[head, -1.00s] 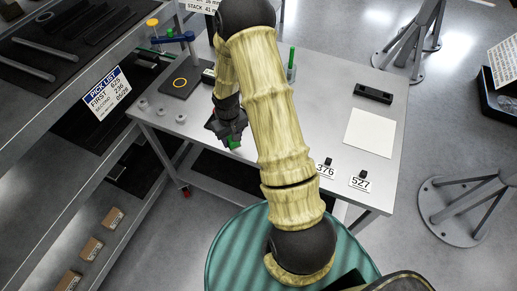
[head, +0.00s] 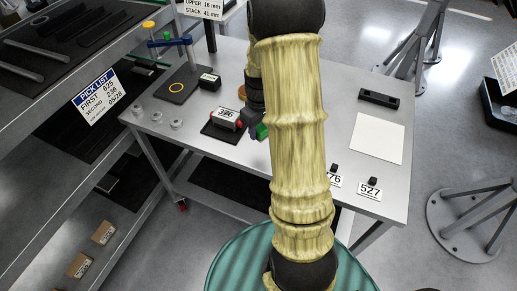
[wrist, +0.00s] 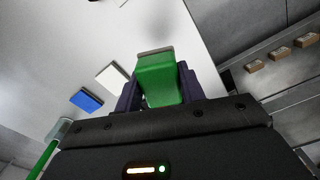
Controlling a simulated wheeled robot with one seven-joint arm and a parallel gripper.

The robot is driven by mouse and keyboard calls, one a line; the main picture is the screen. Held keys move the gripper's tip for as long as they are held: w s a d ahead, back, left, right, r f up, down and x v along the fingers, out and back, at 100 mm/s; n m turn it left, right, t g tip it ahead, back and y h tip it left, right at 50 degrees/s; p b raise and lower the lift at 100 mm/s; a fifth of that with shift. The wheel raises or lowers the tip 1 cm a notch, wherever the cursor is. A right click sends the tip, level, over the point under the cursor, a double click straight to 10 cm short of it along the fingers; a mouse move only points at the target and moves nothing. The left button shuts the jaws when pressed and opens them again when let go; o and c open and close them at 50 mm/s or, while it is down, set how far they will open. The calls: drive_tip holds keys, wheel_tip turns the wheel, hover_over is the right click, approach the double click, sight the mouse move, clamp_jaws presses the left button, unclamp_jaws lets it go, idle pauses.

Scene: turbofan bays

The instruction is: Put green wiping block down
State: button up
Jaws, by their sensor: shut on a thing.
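My gripper (head: 257,124) is shut on the green wiping block (head: 262,132) and holds it over the grey table (head: 240,175), partly behind my arm in the head view. In the wrist view the green block (wrist: 158,80) sits between the two dark fingers, its greyish end pointing away from me. A gap shows between the block and the tabletop edge, but its height above the table cannot be told. A white pad (wrist: 112,76) and a blue pad (wrist: 86,99) lie on the table in the wrist view.
A ring mat (head: 178,87) and small grey parts (head: 156,117) lie farther left. A white sheet (head: 378,138), a black holder (head: 379,98) and a 527 card (head: 370,189) are at right. Bare tabletop lies in front.

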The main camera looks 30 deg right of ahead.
sight(259, 127)
wheel_tip(259, 127, down, 5)
idle(0.3)
drive_tip(key=shift+f+p, duration=0.5)
drive_tip(key=shift+f, duration=1.35)
drive_tip(key=shift+f, duration=0.2)
drive_tip(key=o, duration=1)
drive_tip(key=shift+o, duration=0.2)
drive_tip(key=shift+r, duration=0.1)
wheel_tip(259, 127, up, 12)
drive_tip(key=shift+r+b, duration=0.1)
drive_tip(key=shift+b, duration=0.65)
